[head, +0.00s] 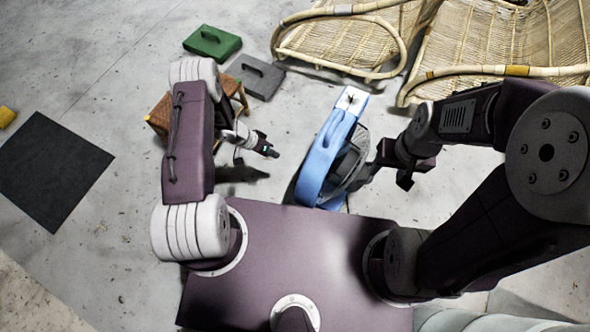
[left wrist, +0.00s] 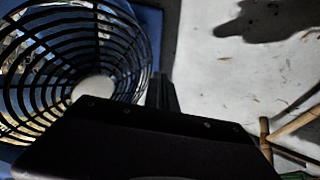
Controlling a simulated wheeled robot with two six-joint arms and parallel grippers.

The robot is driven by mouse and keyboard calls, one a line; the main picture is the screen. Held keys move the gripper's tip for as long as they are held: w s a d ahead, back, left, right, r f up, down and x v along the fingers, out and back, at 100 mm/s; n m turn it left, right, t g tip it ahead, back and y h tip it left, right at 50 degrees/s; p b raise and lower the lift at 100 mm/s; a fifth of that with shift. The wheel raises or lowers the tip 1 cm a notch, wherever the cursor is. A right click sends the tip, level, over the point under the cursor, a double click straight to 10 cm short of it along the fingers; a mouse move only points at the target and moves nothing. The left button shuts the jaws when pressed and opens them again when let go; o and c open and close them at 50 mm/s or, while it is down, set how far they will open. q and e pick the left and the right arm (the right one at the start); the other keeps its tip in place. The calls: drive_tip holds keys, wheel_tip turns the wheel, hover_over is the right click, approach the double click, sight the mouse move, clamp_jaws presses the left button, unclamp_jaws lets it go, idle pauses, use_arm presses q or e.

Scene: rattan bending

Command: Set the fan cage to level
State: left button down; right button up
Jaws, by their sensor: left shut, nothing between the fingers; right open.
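The blue fan (head: 322,154) stands on the floor in front of my base. Its dark round cage (head: 348,166) faces right in the head view and appears tilted. The black ringed cage (left wrist: 78,52) fills the upper left of the left wrist view, with blue housing behind it. My left gripper (head: 272,152) is shut and empty, to the left of the fan and apart from it. Its dark fingers (left wrist: 162,92) show beside the cage in the left wrist view. My right gripper (head: 405,178) is open, to the right of the cage; whether it touches the cage is unclear.
Rattan chairs (head: 345,42) stand at the back right. A black mat (head: 52,172) lies at left. Floor between the left gripper and fan is clear.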

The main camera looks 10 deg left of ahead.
use_arm(q)
drive_tip(key=d+f+b, duration=0.8)
drive_tip(key=f, duration=0.1)
drive_tip(key=shift+w+d+f+b, duration=0.2)
drive_tip(key=shift+w+f+b, duration=0.05)
drive_tip(key=shift+f+b, duration=0.1)
